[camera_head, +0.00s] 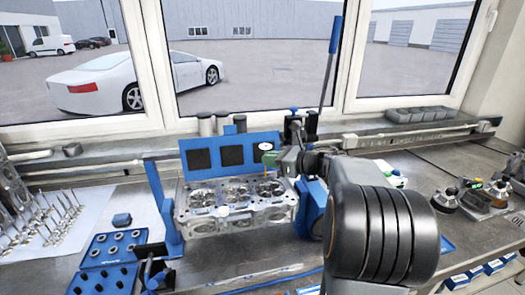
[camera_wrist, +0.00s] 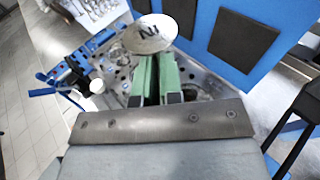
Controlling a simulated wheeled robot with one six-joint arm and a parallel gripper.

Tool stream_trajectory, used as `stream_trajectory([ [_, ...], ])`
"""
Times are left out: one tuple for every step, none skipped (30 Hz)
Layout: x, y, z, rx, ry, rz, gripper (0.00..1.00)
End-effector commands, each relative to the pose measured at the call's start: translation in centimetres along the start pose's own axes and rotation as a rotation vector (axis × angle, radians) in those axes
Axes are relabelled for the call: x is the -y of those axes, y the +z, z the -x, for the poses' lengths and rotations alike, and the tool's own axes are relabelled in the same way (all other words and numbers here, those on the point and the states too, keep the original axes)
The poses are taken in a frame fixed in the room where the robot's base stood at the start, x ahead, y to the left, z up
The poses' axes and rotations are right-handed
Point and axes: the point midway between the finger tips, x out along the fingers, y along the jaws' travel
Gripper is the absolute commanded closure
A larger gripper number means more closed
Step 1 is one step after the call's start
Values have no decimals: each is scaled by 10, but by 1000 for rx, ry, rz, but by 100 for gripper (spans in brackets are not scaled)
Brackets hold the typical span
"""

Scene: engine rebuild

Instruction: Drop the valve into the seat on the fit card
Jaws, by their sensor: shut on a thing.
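My gripper (camera_wrist: 157,75) has green jaws and is shut on a valve (camera_wrist: 148,33). The valve's round pale head faces the wrist camera, with dark lettering on it; its stem is mostly hidden. In the head view the valve head (camera_head: 265,146) shows small above my gripper (camera_head: 270,159), over the back right part of a metal cylinder head (camera_head: 207,226). The cylinder head also shows below the jaws in the wrist view (camera_wrist: 117,75). Round openings show on its top. I cannot tell which surface is the fit card, and the target seat is not clearly distinguishable.
A blue board with three dark squares (camera_head: 217,146) stands right behind the cylinder head, close to my gripper. Blue trays (camera_head: 88,260) sit at front left. Dark fixtures (camera_head: 487,195) stand at right.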

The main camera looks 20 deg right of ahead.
Motion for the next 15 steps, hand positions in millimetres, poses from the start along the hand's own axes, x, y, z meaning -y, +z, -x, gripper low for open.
stream_trajectory([
  [0, -3, 0, 0, 0, -1, 100],
  [0, -4, -1, 0, 0, -1, 100],
  [0, -7, -1, 0, 0, -1, 100],
  [0, -9, -2, 0, 0, -1, 100],
  [0, -12, -2, 0, 0, -1, 100],
  [0, -16, -3, 0, 0, -1, 100],
  [0, -19, -4, 0, 0, -1, 100],
  [0, -22, -4, 0, 0, -1, 100],
  [0, -26, -5, 0, 0, -2, 100],
  [0, -28, -5, 0, 0, -2, 100],
  [0, -31, -6, 0, 0, -2, 100],
  [0, -35, -6, 0, 0, -2, 100],
  [0, -37, -7, 0, 0, -3, 100],
  [0, -40, -8, 0, 0, -3, 100],
  [0, -42, -8, 0, 0, -2, 100],
])
